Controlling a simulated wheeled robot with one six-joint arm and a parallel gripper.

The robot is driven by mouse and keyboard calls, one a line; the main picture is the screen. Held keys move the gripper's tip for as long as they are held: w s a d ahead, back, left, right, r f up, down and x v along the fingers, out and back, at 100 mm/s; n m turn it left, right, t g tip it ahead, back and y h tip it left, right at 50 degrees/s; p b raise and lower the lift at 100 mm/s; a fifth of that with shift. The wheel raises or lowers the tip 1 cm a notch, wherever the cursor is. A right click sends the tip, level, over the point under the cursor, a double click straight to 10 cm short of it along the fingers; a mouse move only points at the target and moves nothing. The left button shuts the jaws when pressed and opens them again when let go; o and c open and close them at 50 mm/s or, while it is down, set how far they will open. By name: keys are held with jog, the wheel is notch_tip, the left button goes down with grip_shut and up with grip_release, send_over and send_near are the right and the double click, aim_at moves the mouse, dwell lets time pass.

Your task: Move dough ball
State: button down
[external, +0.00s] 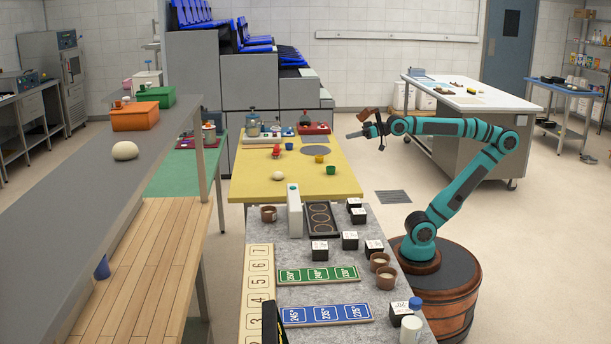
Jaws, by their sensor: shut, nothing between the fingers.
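A large pale dough ball (125,151) sits on the grey shelf at the left. A smaller pale round lump (278,176), which looks like dough too, lies on the yellow table (246,188) near its front edge. My gripper (352,135) is in the air at the right of the yellow table, pointing left. It is shut and empty, well apart from both pale balls. The fingertips are small in this view.
Orange (135,116) and green (155,97) boxes stand on the grey shelf (75,205). The grey counter (258,228) in front holds black-and-white cubes, brown cups, a white upright block (294,210) and numbered boards. A white worktable (470,96) stands behind my arm.

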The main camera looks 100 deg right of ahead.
aim_at(277, 168)
jog(key=w+d+f+m+g, duration=0.3)
jog(key=w+d+m+g, duration=0.1)
jog(key=w, duration=0.5)
jog(key=w+d+f+m+g, duration=0.4)
jog(key=w, duration=0.5)
jog(key=w+d+f+m+g, duration=0.3)
jog(key=w+m+g, duration=0.1)
jog(key=w, duration=0.5)
jog(key=w+d+f+m+g, duration=0.3)
jog(key=w+d+f+m, duration=0.1)
jog(key=w+d+f, duration=0.25)
jog(key=shift+y, duration=0.3)
jog(key=f, duration=0.6)
jog(key=a+f, duration=0.1)
jog(key=f, duration=0.2)
jog(key=shift+s+f, duration=0.25)
jog(key=shift+s, duration=0.05)
jog(key=d, duration=0.2)
jog(key=shift+d+f, duration=0.4)
jog(key=shift+d, duration=0.6)
jog(key=d, duration=2)
jog(key=shift+d, duration=0.25)
